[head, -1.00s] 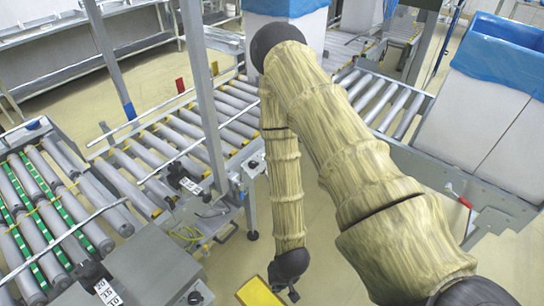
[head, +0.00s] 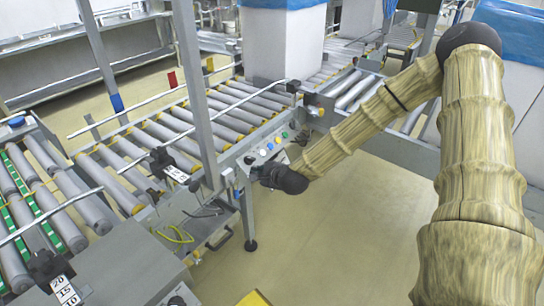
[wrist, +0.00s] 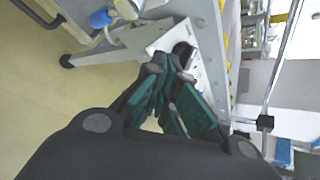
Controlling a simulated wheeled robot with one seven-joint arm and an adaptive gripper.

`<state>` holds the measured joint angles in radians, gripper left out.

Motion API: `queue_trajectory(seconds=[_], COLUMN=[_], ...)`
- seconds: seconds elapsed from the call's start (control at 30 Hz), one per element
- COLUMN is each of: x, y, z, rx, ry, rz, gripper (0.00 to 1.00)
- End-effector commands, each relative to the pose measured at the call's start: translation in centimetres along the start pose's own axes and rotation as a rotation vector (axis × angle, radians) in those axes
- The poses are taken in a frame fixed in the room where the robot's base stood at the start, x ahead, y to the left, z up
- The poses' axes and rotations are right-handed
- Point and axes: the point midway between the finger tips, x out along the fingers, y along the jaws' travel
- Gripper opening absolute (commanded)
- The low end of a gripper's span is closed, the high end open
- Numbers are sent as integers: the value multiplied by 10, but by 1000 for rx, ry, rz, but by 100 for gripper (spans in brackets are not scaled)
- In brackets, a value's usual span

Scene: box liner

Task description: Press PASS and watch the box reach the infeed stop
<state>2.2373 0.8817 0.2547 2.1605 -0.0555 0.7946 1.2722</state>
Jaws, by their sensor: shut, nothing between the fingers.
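A control panel (head: 268,150) with several coloured buttons is fixed at the near side of the roller conveyor, mid-picture in the head view. Its labels are too small to read, so I cannot tell which button is PASS. My gripper (head: 266,173) is at the panel's lower edge. In the wrist view my gripper (wrist: 176,66) has its teal fingers together, close to the white panel (wrist: 190,68); contact is unclear and the buttons are mostly hidden. A white box (head: 282,48) with a blue liner stands at the conveyor's far end. I cannot identify the infeed stop for certain.
The roller conveyor (head: 180,128) between the box and the left section is empty. Green-striped rollers (head: 35,195) lie at left. A grey post (head: 197,95) rises in front of the conveyor. Another blue-lined white box (head: 490,75) is at right. The floor (head: 340,225) below my arm is clear.

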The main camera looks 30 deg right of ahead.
Motion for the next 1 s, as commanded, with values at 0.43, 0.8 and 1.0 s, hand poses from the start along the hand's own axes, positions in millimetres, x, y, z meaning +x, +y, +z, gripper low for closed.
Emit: queue_trajectory(seconds=[0.43,0.8,1.0], x=[7,0,0], y=[-142,-170,-169], z=[-59,-73,-73], rx=[664,796,794], ry=[-122,-160,-159], rz=[-320,-375,-374], gripper=[0,0,0])
